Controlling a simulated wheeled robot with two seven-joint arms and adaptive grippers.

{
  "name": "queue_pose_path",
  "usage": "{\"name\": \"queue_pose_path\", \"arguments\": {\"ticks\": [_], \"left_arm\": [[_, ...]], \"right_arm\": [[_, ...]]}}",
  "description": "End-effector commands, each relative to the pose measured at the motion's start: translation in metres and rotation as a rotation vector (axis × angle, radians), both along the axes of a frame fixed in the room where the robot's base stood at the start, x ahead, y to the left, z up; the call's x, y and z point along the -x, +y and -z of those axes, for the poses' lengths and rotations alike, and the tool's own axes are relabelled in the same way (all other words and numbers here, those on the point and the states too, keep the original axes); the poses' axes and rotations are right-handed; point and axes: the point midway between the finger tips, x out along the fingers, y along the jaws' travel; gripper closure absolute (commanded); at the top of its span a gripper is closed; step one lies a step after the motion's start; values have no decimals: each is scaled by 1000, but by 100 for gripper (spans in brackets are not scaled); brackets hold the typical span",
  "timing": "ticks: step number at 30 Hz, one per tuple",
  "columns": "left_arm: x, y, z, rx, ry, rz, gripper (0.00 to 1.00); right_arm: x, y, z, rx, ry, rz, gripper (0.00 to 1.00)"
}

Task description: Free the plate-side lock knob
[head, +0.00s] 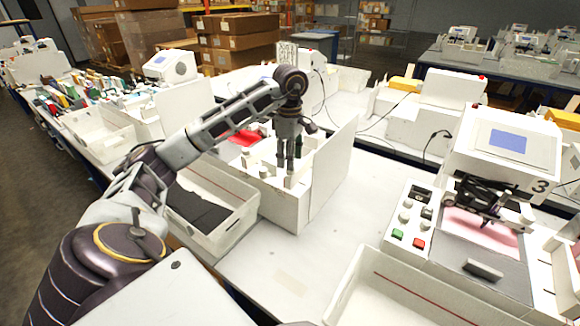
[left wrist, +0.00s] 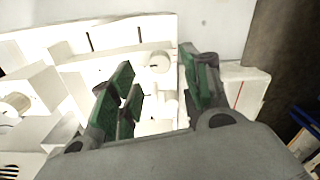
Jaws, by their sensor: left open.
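My left gripper (head: 287,165) points down over a white open-topped fixture (head: 285,205) left of the middle in the head view. In the left wrist view its green-padded fingers (left wrist: 160,92) are apart, with nothing held between them. A round white knob (left wrist: 158,62) shows between and beyond the fingertips, apart from the pads as far as I can tell. In the head view small white knobs (head: 246,152) stand in the fixture. I cannot tell which one is the plate-side lock knob, nor whether it is locked. My right gripper is not in view.
A tall white panel (head: 333,170) stands just right of the gripper. A white bin (head: 237,232) with dark sheets lies in front. The plotter marked 3 (head: 503,142) and its button panel (head: 411,217) stand at right. The white table (head: 300,262) between is clear.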

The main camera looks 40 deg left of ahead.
Motion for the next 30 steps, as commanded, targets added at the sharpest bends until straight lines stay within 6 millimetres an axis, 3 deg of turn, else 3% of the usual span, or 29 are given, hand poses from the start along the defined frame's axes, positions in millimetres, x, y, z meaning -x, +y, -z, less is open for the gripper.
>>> {"name": "queue_pose_path", "arguments": {"ticks": [12, 25, 30], "left_arm": [[0, 0, 30, 0, 1, 0, 52], [0, 0, 34, 0, 0, 0, 52], [0, 0, 34, 0, 0, 0, 72]], "right_arm": [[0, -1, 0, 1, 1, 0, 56], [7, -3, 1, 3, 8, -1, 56], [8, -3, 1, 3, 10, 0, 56]]}}
